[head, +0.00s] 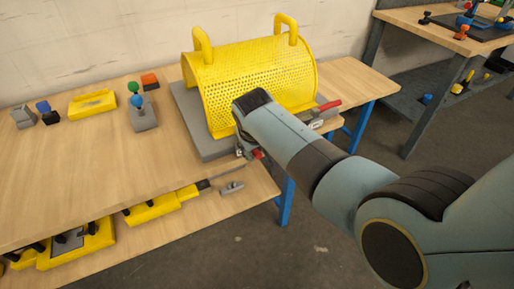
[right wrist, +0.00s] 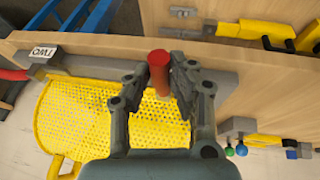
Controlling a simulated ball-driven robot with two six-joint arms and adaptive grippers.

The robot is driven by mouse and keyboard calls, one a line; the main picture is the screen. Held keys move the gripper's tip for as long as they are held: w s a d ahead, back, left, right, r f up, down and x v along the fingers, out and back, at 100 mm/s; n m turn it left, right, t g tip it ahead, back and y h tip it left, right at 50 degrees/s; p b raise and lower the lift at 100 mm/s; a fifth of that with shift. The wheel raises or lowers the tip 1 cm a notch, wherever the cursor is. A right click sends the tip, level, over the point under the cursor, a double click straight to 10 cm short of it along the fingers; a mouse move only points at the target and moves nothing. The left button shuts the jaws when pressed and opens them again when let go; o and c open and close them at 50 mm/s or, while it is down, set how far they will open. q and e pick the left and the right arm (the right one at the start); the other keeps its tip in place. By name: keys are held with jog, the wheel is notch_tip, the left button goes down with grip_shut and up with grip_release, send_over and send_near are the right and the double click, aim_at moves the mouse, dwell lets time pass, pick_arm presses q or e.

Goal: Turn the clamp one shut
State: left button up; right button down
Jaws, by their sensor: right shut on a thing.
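The yellow mesh guard (head: 255,80) stands on a grey base plate (head: 190,115) on the bench. My right gripper (head: 248,148) is at the front edge of the plate, partly hidden by my arm. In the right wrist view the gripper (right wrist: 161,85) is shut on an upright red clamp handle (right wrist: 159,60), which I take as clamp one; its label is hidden. The other clamp has a red handle (head: 326,106) at the plate's right end. Its label plate (right wrist: 43,53) appears upside down and seems to read TWO. My left gripper is out of view.
A lower shelf (head: 235,205) holds yellow tools. A second bench (head: 410,16) stands at the back right.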

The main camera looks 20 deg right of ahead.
aim_at(254, 151)
jog(key=c, duration=1.2)
grip_release()
jog(key=shift+w+a, duration=0.1)
jog(key=shift+o, duration=0.2)
jog(key=shift+r, duration=0.25)
notch_tip(254, 151, up, 10)
jog(key=shift+f, duration=0.2)
